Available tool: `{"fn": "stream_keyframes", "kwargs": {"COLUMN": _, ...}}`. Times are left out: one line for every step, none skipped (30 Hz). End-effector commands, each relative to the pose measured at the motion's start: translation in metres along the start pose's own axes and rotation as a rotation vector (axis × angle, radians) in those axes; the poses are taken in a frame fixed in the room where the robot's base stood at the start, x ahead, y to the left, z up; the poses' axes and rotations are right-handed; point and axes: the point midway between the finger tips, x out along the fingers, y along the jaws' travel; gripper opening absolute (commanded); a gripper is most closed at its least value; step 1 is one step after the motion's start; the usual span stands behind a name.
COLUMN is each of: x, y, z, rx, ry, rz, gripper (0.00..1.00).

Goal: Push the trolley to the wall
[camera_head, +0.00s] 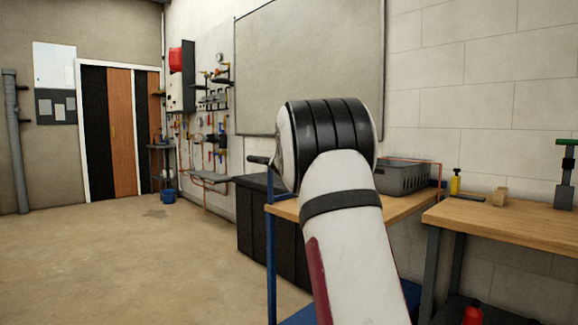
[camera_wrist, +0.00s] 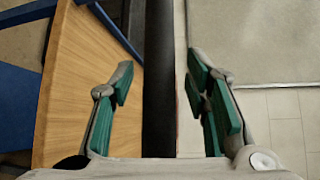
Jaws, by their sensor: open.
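The trolley has a wooden top (camera_head: 411,203), a blue post (camera_head: 271,255) and a blue lower shelf. It stands right of centre in the head view, partly hidden behind my arm. In the wrist view a wooden surface (camera_wrist: 85,65), likely its top, lies on the left beside blue framing (camera_wrist: 20,100). My gripper (camera_wrist: 163,82) is open, with green pads on both sides. A dark upright band (camera_wrist: 158,90) shows between the fingers; I cannot tell whether it is a handle or is touched. My gripper is hidden in the head view.
The block wall (camera_head: 460,100) runs behind the trolley and carries a large grey board (camera_head: 305,60). A grey crate (camera_head: 402,178) sits at the trolley's far side. A workbench (camera_head: 510,222) stands at right. A dark cabinet (camera_head: 253,225) stands at left. Open floor (camera_head: 120,260) lies left.

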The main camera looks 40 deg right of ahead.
Motion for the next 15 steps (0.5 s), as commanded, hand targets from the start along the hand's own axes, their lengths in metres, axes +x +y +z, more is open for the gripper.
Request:
{"fn": "stream_keyframes", "kwargs": {"x": -0.009, "y": -0.001, "z": 0.000, "rx": 0.001, "ry": -0.001, "rz": -0.001, "gripper": 0.43}}
{"fn": "stream_keyframes", "kwargs": {"x": -0.014, "y": -0.001, "z": 0.000, "rx": 0.000, "ry": -0.001, "rz": -0.001, "gripper": 0.43}}
{"fn": "stream_keyframes", "kwargs": {"x": -0.022, "y": -0.002, "z": 0.000, "rx": 0.000, "ry": -0.002, "rz": -0.002, "gripper": 0.43}}
{"fn": "stream_keyframes", "kwargs": {"x": -0.028, "y": -0.001, "z": 0.000, "rx": 0.001, "ry": -0.001, "rz": -0.001, "gripper": 0.43}}
{"fn": "stream_keyframes", "kwargs": {"x": -0.034, "y": -0.002, "z": 0.000, "rx": 0.001, "ry": -0.001, "rz": -0.002, "gripper": 0.43}}
{"fn": "stream_keyframes", "kwargs": {"x": -0.042, "y": -0.001, "z": 0.001, "rx": 0.001, "ry": -0.002, "rz": -0.002, "gripper": 0.43}}
{"fn": "stream_keyframes", "kwargs": {"x": -0.048, "y": -0.001, "z": 0.001, "rx": 0.000, "ry": -0.002, "rz": -0.001, "gripper": 0.43}}
{"fn": "stream_keyframes", "kwargs": {"x": -0.054, "y": -0.001, "z": 0.001, "rx": 0.000, "ry": -0.002, "rz": -0.001, "gripper": 0.43}}
{"fn": "stream_keyframes", "kwargs": {"x": -0.061, "y": -0.001, "z": 0.001, "rx": 0.000, "ry": -0.002, "rz": -0.002, "gripper": 0.43}}
{"fn": "stream_keyframes", "kwargs": {"x": -0.067, "y": -0.001, "z": 0.000, "rx": 0.000, "ry": -0.001, "rz": -0.002, "gripper": 0.43}}
{"fn": "stream_keyframes", "kwargs": {"x": -0.072, "y": -0.001, "z": 0.000, "rx": -0.001, "ry": -0.001, "rz": -0.002, "gripper": 0.43}}
{"fn": "stream_keyframes", "kwargs": {"x": -0.078, "y": -0.001, "z": 0.000, "rx": -0.001, "ry": -0.001, "rz": -0.002, "gripper": 0.43}}
{"fn": "stream_keyframes", "kwargs": {"x": -0.082, "y": -0.001, "z": 0.000, "rx": -0.001, "ry": -0.001, "rz": -0.002, "gripper": 0.43}}
{"fn": "stream_keyframes", "kwargs": {"x": -0.086, "y": -0.001, "z": 0.000, "rx": -0.001, "ry": -0.001, "rz": -0.002, "gripper": 0.43}}
{"fn": "stream_keyframes", "kwargs": {"x": -0.091, "y": -0.001, "z": 0.000, "rx": -0.001, "ry": -0.001, "rz": -0.002, "gripper": 0.43}}
